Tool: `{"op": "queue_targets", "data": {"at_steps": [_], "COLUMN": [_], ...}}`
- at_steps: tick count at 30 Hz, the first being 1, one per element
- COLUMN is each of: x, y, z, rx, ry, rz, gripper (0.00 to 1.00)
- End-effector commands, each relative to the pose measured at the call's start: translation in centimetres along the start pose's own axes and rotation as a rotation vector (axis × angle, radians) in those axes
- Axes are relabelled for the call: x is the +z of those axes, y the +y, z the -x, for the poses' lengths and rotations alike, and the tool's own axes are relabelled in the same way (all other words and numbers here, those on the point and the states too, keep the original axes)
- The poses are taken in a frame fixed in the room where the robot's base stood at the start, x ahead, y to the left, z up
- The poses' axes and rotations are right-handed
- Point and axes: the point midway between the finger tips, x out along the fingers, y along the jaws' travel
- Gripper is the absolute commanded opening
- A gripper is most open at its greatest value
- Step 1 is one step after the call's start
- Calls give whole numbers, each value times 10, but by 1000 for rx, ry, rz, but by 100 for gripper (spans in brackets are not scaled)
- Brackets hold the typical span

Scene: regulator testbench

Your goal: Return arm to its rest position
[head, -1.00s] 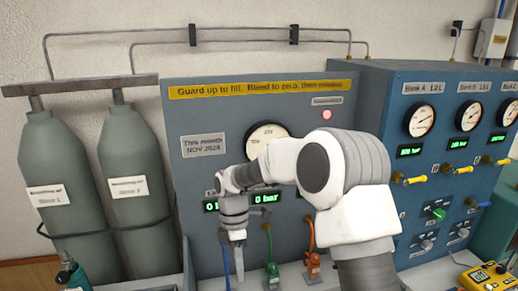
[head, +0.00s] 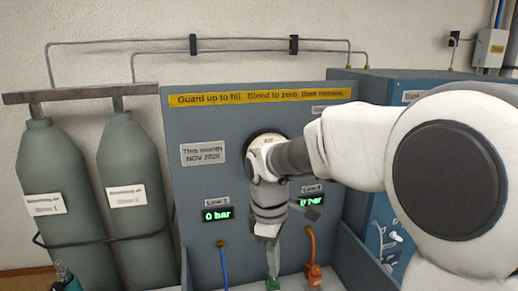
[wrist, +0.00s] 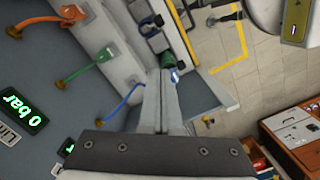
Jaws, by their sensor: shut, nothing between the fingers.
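My arm reaches in from the right of the head view, its white links hiding much of the blue-grey cabinet on the right. My gripper (head: 268,238) points downward in front of the test panel (head: 190,105), over the tray area. In the wrist view my gripper (wrist: 162,100) shows its two fingers together with nothing between them. Behind it the panel has a "0 bar" readout (head: 217,215) on the left and another (head: 311,199) on the right, partly hidden by my wrist. The round gauge is mostly hidden behind my arm.
A blue hose (head: 223,265), a green fitting (head: 272,283) and an orange fitting (head: 314,273) are close below my gripper. Two grey cylinders (head: 55,190) stand at the left. In the wrist view, open tiled floor (wrist: 230,85) and a wooden drawer cabinet (wrist: 295,135) show on the right.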

Motion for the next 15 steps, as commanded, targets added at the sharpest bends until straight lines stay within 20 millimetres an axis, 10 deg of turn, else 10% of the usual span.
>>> {"op": "queue_targets", "data": {"at_steps": [15], "x": [92], "y": [-51], "z": [40], "rx": [188], "ry": [171], "rz": [-598], "gripper": [0]}}
